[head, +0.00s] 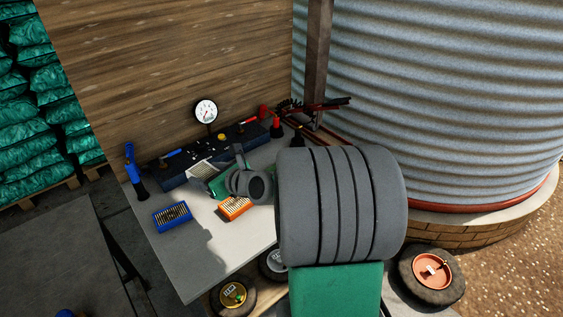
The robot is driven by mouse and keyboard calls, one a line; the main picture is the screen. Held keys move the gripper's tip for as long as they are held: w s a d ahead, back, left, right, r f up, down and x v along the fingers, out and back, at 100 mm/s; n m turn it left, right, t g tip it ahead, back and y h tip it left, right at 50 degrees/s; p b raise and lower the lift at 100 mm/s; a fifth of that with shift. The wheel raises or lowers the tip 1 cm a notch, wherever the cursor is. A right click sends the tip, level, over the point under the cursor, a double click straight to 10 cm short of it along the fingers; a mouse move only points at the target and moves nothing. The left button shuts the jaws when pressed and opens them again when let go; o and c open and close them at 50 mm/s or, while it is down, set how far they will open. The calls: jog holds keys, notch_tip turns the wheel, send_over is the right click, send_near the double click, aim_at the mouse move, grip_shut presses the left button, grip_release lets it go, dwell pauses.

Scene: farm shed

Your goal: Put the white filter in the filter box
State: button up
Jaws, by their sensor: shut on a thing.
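The white filter (200,170), a pale pleated panel, is at the far end of my gripper (210,179), near the front edge of the dark long box at the back of the table. My gripper is shut on the white filter, and its green and grey parts partly hide it. Whether the filter touches the table or the dark box I cannot tell. No container is clearly recognisable as the filter box; the dark long box (172,181) has several fittings on it.
A blue-framed filter (172,217) and an orange-framed filter (234,208) lie on the grey table (205,270). The table's front left is clear. A corrugated tank (450,90) stands right.

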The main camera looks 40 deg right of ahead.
jog(key=s+d+f+m+h+b, duration=0.15)
jog(key=d+f, duration=0.25)
jog(key=d, duration=1)
jog(key=s+d+f+m+h+b, duration=0.1)
jog(key=s+d+f+b, duration=0.2)
jog(key=d, duration=1.1)
jog(key=shift+t, duration=0.3)
jog(key=f+b, duration=0.5)
jog(key=w+f+b, duration=0.1)
jog(key=f+b, duration=0.1)
jog(key=b, duration=0.1)
jog(key=shift+d+f, duration=0.1)
jog(key=shift+f, duration=0.25)
jog(key=shift+f, duration=0.55)
